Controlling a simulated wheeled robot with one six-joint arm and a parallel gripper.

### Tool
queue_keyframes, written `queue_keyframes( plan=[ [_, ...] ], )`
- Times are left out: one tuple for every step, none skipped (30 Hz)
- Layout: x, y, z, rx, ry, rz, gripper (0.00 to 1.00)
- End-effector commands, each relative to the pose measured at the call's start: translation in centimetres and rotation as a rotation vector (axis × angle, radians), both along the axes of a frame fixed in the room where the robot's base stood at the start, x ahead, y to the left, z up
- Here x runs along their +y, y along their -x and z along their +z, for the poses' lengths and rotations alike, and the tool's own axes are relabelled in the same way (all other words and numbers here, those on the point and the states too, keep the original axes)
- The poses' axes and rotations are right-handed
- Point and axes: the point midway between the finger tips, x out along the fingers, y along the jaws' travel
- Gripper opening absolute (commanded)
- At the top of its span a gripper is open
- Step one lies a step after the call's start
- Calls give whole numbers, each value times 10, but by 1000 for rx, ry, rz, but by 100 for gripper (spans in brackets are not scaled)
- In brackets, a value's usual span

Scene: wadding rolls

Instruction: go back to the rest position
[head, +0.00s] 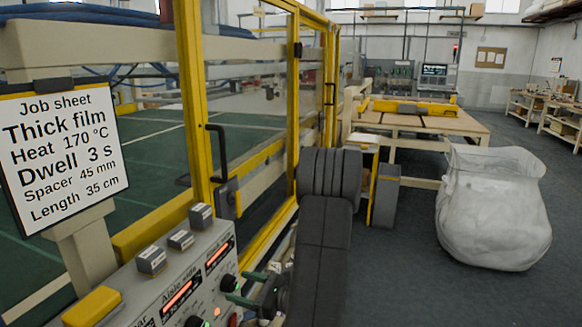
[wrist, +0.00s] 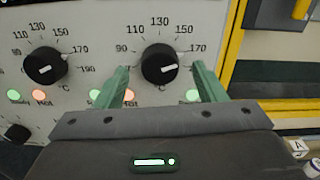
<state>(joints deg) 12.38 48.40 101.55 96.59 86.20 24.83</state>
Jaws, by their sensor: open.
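My gripper (head: 248,287) is in front of the grey control panel (head: 150,312) in the head view, its green fingers pointing at the panel. In the wrist view my gripper (wrist: 160,72) is open, with one finger on each side of a black dial knob (wrist: 158,64). Nothing is held between the fingers. I cannot tell whether they touch the knob. The knob's white mark points right, near 170 on its scale. A second black knob (wrist: 46,66) is to the left, clear of the fingers.
A yellow-framed guard (head: 191,100) stands behind the panel. A job sheet (head: 66,150) reads 170 °C, dwell 3 s. Small grey blocks (head: 151,260) sit on the panel's top. A white sack (head: 493,215) stands at right; a table (head: 425,120) is behind. Floor between is clear.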

Motion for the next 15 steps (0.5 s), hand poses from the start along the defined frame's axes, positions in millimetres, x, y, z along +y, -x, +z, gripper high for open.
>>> queue_keyframes(
  plan=[
    [10, -2, 1, 0, 0, 6, 64],
    [15, -4, 1, 0, -1, 5, 64],
    [22, -7, 1, 0, 0, 6, 64],
    [27, -8, 1, 0, 0, 5, 64],
    [28, -9, -2, -20, 7, 2, 64],
    [26, -9, -4, -63, 23, 0, 64],
    [25, -9, -4, -93, 34, 0, 64],
    [25, -9, -4, -121, 44, 0, 64],
    [25, -8, -4, -160, 58, 0, 64],
    [25, -8, -4, -187, 68, 0, 64],
    [25, -8, -4, -215, 78, 0, 64],
    [25, -8, -4, -254, 92, 0, 64],
    [25, -8, -4, -282, 103, 0, 64],
    [25, -8, -4, -310, 113, 0, 64],
    [25, -7, -4, -347, 125, 0, 64]
  ],
)
